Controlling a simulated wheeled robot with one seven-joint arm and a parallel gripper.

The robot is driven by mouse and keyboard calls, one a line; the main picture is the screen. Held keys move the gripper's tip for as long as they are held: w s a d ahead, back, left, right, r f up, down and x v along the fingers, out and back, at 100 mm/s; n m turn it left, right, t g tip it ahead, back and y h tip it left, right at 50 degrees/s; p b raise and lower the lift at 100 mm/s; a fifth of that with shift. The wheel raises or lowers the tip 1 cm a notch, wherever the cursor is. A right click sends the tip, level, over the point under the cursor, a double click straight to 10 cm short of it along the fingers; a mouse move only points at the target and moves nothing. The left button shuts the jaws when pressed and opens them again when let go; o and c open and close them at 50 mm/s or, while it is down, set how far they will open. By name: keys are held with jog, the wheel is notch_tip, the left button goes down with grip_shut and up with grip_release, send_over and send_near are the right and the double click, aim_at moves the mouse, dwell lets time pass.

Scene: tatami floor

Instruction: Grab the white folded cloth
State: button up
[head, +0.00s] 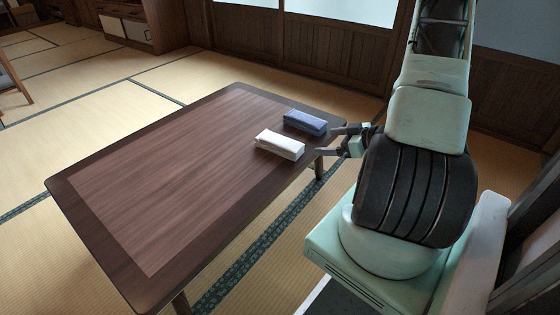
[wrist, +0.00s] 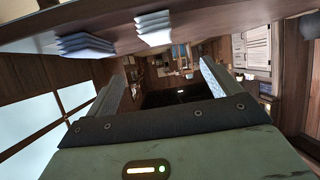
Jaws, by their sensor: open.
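The white folded cloth (head: 279,145) lies flat near the right edge of the dark wooden table (head: 180,170). In the wrist view the white cloth (wrist: 153,28) shows at the top, above the space between the fingers. My gripper (head: 326,141) is open and empty, just right of the white cloth at the table's edge. Its two fingers are spread apart in the wrist view (wrist: 162,70). The fingers appear apart from the cloth; their exact height over the table is hard to tell.
A blue folded cloth (head: 305,122) lies beside the white one, on its far side; it also shows in the wrist view (wrist: 86,46). The rest of the tabletop is clear. Tatami floor (head: 75,95) surrounds the table, with a low cabinet (head: 126,27) at the back left.

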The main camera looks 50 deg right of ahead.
jog(key=f, duration=0.1)
jog(key=b, duration=0.7)
send_near(290, 144)
jog(key=shift+t, duration=0.3)
jog(key=x, duration=0.5)
jog(key=shift+s+a+f, duration=0.1)
jog(key=shift+f, duration=0.35)
jog(key=shift+w, duration=0.4)
jog(key=b+x, duration=0.4)
jog(key=x, duration=0.1)
jog(key=shift+s+f, duration=0.1)
jog(key=shift+f, duration=0.05)
jog(key=c, duration=1.1)
